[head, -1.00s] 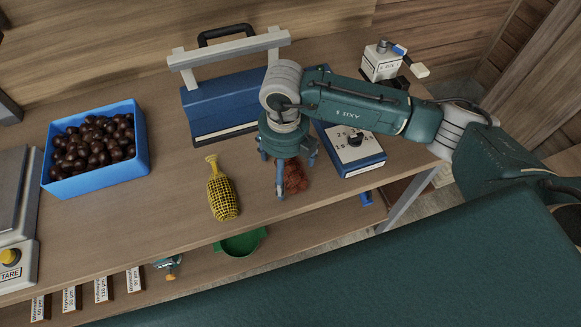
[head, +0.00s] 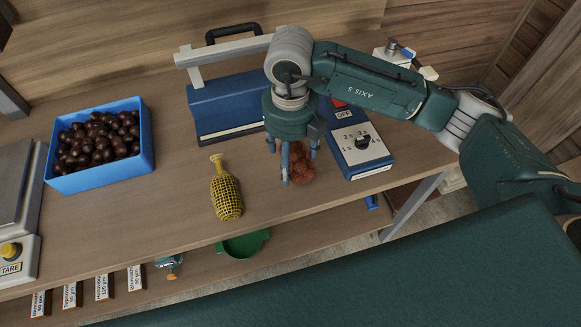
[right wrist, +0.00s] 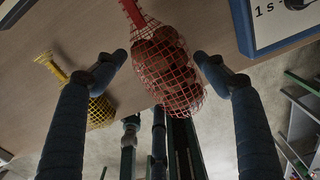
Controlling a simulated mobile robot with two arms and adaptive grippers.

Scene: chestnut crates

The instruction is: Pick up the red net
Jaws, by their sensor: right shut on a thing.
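The red net (head: 303,173) is a mesh bag of brown chestnuts near the bench's right part, in front of the blue control box. In the right wrist view the red net (right wrist: 172,82) hangs between two fingers, with its red neck toward the top. My right gripper (head: 291,166) points down and is shut on the red net; its fingers hide part of it in the head view. The net seems slightly raised, but the gap below it is hard to see. My left gripper is not in view.
A yellow net (head: 227,196) lies to the left. The blue control box (head: 362,150) stands close on the right and a blue sealer (head: 225,103) behind. A blue crate of chestnuts (head: 68,184) and a scale (head: 18,262) are at left. A green bowl (head: 243,245) sits below the bench edge.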

